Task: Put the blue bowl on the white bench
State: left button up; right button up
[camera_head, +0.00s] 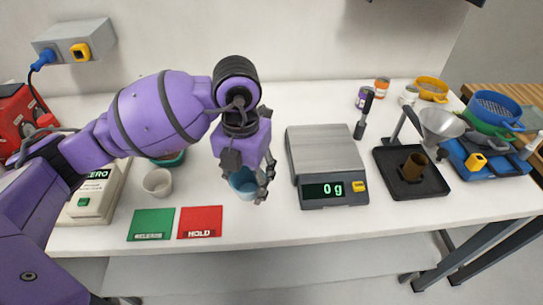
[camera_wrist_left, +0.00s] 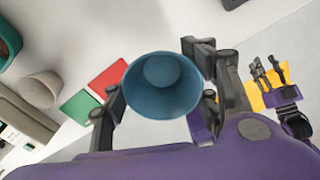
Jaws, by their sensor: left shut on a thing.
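My left gripper (camera_head: 265,183) is shut on the blue bowl (camera_head: 243,182), a light blue, cup-like vessel partly hidden by the fingers. In the left wrist view, the blue bowl (camera_wrist_left: 163,85) shows its round open mouth between the fingers and looks empty. The white bench (camera_head: 290,220) runs across the head view. The bowl is over its front part, right of the red pad; I cannot tell whether its base touches the bench. What looks like my right gripper (camera_wrist_left: 267,72) shows small at the right of the left wrist view; its opening is unclear.
A green pad (camera_head: 151,224) and a red pad (camera_head: 200,221) lie left of the bowl, with a pale cup (camera_head: 158,182) behind. A scale (camera_head: 325,160) reading 0 g stands right. Farther right are a black tray (camera_head: 430,185) and stacked coloured bowls (camera_head: 492,108).

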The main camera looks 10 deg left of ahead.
aim_at(250, 178)
pick_arm(q)
jog(key=w+f, duration=0.2)
jog(key=w+a+f, duration=0.1)
jog(key=w+f, duration=0.2)
jog(key=shift+f, duration=0.1)
jog(key=shift+w+f, duration=0.25)
jog(key=shift+f, duration=0.1)
jog(key=f, duration=0.3)
jog(key=shift+w+a+f, duration=0.1)
jog(key=shift+w+f, duration=0.05)
jog(key=shift+w, duration=0.1)
jog(key=shift+f, duration=0.1)
pick_arm(e)
jog(key=shift+w, duration=0.5)
pick_arm(q)
jog(key=shift+f, duration=0.1)
pick_arm(e)
jog(key=shift+s+f, duration=0.1)
pick_arm(q)
jog(key=shift+f+b, duration=0.15)
jog(key=shift+b, duration=0.15)
jog(key=o, duration=1.3)
pick_arm(e)
jog(key=shift+s+d, duration=0.1)
